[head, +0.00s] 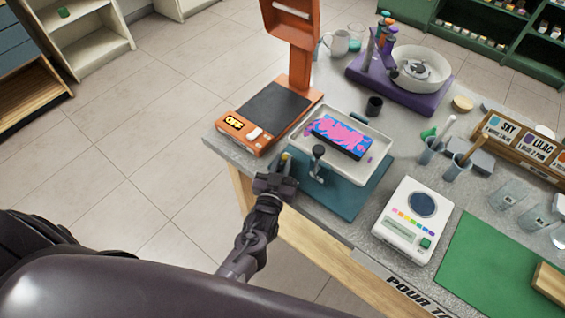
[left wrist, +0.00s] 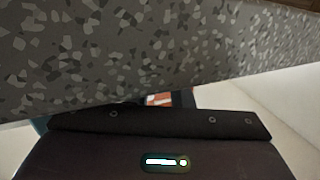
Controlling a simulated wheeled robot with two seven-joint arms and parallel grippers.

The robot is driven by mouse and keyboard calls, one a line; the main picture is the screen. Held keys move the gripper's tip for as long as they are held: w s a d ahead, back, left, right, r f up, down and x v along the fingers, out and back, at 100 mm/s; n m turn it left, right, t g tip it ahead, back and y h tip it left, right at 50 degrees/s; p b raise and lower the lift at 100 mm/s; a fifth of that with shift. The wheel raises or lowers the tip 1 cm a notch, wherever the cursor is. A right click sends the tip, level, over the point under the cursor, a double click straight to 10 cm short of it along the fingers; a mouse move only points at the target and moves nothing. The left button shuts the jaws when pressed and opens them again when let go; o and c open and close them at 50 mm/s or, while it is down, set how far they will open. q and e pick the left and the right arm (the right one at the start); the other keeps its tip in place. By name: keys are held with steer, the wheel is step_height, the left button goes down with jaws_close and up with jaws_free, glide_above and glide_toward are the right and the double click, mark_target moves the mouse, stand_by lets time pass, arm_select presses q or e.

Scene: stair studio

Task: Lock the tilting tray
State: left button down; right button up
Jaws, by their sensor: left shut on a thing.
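The tilting tray (head: 374,172) is a pale shallow tray on a teal base (head: 340,198) near the table's front left corner. A pink and blue painted block (head: 340,136) lies in it. A dark knob (head: 318,151) stands upright at the tray's near side. My left gripper (head: 284,168) is at the front left corner of the teal base, left of the knob. It is shut on a small part with a yellowish tip, seemingly the tray's lock lever; the fingers mostly hide it. In the left wrist view the fingers are hidden. My right gripper is not in view.
An orange stand (head: 262,139) with a dark plate and a display reading "OFF" is close behind my left gripper. A white device (head: 408,222) stands right of the base. A purple turntable unit (head: 420,95) is behind.

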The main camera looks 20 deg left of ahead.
arm_select(q)
steer(key=c, duration=1.3)
jaws_free()
steer(key=s, duration=0.4)
steer(key=s+b, duration=0.1)
steer(key=s, duration=0.3)
steer(key=shift+d, duration=0.2)
steer(key=shift+w, duration=0.1)
